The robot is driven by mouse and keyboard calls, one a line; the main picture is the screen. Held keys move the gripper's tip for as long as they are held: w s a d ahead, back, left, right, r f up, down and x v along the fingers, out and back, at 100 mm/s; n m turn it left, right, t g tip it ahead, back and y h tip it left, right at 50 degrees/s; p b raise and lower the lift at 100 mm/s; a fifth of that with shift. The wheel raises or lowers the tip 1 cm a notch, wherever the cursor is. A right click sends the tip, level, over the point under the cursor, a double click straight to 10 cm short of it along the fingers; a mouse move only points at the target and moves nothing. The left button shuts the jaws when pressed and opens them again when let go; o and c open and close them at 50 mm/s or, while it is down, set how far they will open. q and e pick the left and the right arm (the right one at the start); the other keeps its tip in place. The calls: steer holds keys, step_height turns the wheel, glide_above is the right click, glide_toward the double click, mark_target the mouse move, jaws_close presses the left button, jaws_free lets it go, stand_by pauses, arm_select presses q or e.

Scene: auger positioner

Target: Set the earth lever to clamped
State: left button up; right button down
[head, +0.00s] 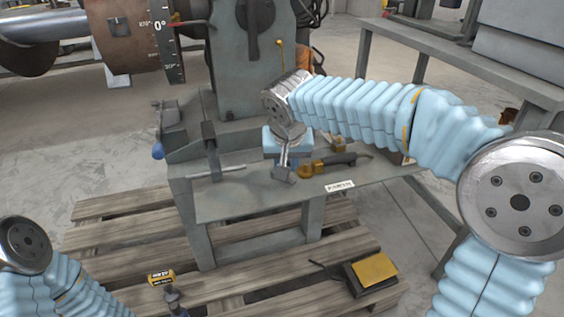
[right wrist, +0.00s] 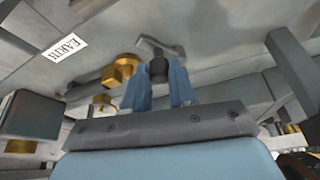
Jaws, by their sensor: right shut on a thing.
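My right gripper (head: 284,160) points down over the bench top, left of the label. In the right wrist view its blue fingers (right wrist: 158,85) are closed around a dark round piece topped by a flat grey bar (right wrist: 160,46), which looks like the earth lever. A brass fitting (head: 308,170) with a black handle (head: 337,159) sits just right of the fingers. The lever's lower part and seat are hidden.
A grey bar (head: 217,173) lies on the bench left of my right gripper. The grey machine column (head: 240,70) stands behind. A yellow-topped box (head: 372,273) and a yellow item (head: 161,277) are low by the pallet (head: 230,290).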

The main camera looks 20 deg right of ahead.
steer(key=n, duration=0.2)
steer(key=d+n+y+p, duration=0.1)
steer(key=shift+w+d+r+n, duration=0.15)
steer(key=shift+w+n, duration=0.25)
steer(key=n+y+p, duration=0.1)
steer(key=w+n+p, duration=0.1)
steer(key=n, duration=0.1)
steer(key=shift+d+y, duration=0.35)
steer(key=shift+y, duration=0.05)
steer(key=shift+w+d+n+g+y+p, duration=0.1)
steer(key=shift+w+n+g+y+p, duration=0.2)
steer(key=shift+n, duration=0.35)
steer(key=shift+w+n+g+y+p, duration=0.1)
steer(key=shift+n+p, duration=0.25)
steer(key=shift+n, duration=0.35)
steer(key=shift+w+d+n+g+y+p, duration=0.1)
steer(key=shift+w+n+y+p, duration=0.2)
steer(key=shift+n, duration=0.35)
steer(key=c, duration=0.9)
jaws_free()
steer(key=shift+c, duration=0.2)
steer(key=shift+s, duration=0.1)
steer(key=p+v, duration=0.2)
steer(key=v, duration=1.1)
steer(key=shift+r, duration=0.3)
